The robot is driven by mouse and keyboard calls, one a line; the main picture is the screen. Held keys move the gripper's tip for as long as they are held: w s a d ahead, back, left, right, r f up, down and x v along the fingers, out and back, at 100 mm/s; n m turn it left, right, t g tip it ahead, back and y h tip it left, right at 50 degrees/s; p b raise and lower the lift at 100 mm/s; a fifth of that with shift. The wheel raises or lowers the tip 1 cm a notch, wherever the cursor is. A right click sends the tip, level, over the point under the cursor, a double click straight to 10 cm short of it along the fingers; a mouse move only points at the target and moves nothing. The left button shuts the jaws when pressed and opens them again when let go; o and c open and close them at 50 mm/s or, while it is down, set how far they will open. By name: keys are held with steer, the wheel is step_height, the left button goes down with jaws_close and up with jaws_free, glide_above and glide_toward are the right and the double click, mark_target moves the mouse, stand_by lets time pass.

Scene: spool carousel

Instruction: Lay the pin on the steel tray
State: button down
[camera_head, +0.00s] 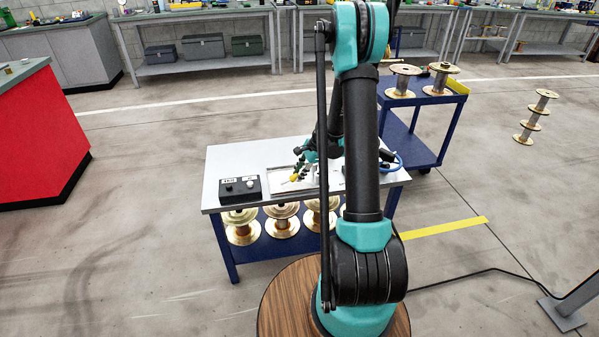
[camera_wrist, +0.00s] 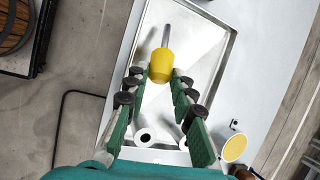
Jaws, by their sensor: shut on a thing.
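The pin has a yellow head (camera_wrist: 161,67) and a thin grey shaft (camera_wrist: 166,37). My gripper (camera_wrist: 160,76) is shut on the yellow head, with the shaft pointing away from me. In the wrist view the pin is over the steel tray (camera_wrist: 205,39), inside its rim; I cannot tell whether it touches the floor of the tray. In the head view the steel tray (camera_head: 273,181) lies on the grey bench top, and my gripper (camera_head: 298,173) is low over it. My arm hides the tray's right part.
Pale tubular pieces (camera_wrist: 145,136) show between my fingers, near the tray's near end. A yellow-topped round thing (camera_wrist: 234,148) is at right. Spools (camera_head: 284,222) stand on the shelf below.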

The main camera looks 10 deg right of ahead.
steer(key=c, duration=1.2)
jaws_free()
steer(key=v, duration=1.2)
steer(key=shift+s, duration=0.1)
steer(key=s+a+n+t+h, duration=0.1)
steer(key=s+a+n+h, duration=0.1)
steer(key=s+n, duration=0.6)
steer(key=s+a+r+n+t+h, duration=0.1)
steer(key=s+n, duration=0.7)
steer(key=s, duration=1.2)
steer(key=shift+a+r+h, duration=0.35)
steer(key=shift+a+h, duration=0.15)
steer(key=shift+h, duration=0.2)
